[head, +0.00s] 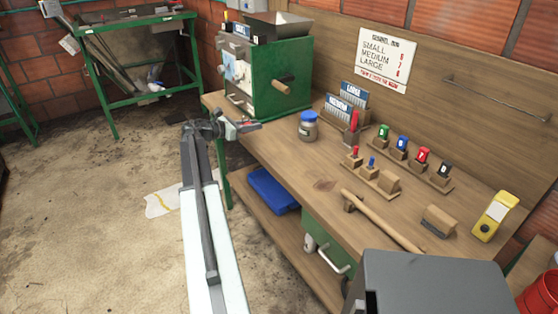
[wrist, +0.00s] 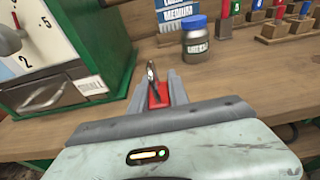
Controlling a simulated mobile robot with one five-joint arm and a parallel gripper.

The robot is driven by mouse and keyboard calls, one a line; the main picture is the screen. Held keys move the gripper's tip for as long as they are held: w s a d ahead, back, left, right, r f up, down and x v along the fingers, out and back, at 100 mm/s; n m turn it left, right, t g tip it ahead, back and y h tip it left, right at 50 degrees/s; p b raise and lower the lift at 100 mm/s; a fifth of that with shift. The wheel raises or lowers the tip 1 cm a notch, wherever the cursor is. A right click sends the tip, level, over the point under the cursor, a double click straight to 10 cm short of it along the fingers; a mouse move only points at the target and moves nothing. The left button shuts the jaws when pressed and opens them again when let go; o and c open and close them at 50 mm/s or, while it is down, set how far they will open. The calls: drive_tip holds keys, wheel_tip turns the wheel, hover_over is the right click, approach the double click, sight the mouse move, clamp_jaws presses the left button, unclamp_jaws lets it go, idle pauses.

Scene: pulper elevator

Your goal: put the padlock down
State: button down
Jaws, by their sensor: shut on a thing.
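My gripper (head: 240,126) is shut on the padlock, in front of the green machine at the bench's left end. In the wrist view, the padlock has a red body (wrist: 158,97) between the two grey fingers of my gripper (wrist: 158,92). Its metal shackle (wrist: 151,72) stands up from the body. Much of the red body is hidden by the fingers. The wooden workbench (head: 280,148) lies to the right of my gripper. I cannot tell how high the padlock is above the bench.
The green machine (head: 283,88) stands left of a blue-lidded jar (head: 308,130). Wooden holders with coloured pegs (head: 421,157), a wooden-handled tool (head: 380,222), a brush (head: 438,220) and a yellow device (head: 493,216) occupy the bench. Bare wood shows between the machine and the jar.

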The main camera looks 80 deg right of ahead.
drive_tip(key=b, duration=0.1)
hover_over(282, 157)
drive_tip(key=shift+w+d+f, duration=0.15)
drive_tip(key=shift+d+f, duration=0.25)
drive_tip(key=shift+f, duration=0.25)
drive_tip(key=shift+s+a+f+b, duration=0.2)
drive_tip(key=shift+s+a+b, duration=0.15)
drive_tip(key=shift+s, duration=0.1)
wheel_tip(282, 157, down, 4)
drive_tip(key=b, duration=0.3)
drive_tip(key=shift+w+d+r+b, duration=0.15)
drive_tip(key=shift+b, duration=0.2)
drive_tip(key=c, duration=1.3)
unclamp_jaws()
drive_tip(key=shift+r, duration=0.1)
drive_tip(key=shift+o, duration=0.2)
drive_tip(key=shift+r+p, duration=0.15)
drive_tip(key=shift+p, duration=0.15)
drive_tip(key=shift+w+a+r, duration=0.15)
drive_tip(key=shift+w+a, duration=0.05)
drive_tip(key=p+v, duration=0.2)
drive_tip(key=v, duration=0.9)
drive_tip(key=shift+a, duration=0.15)
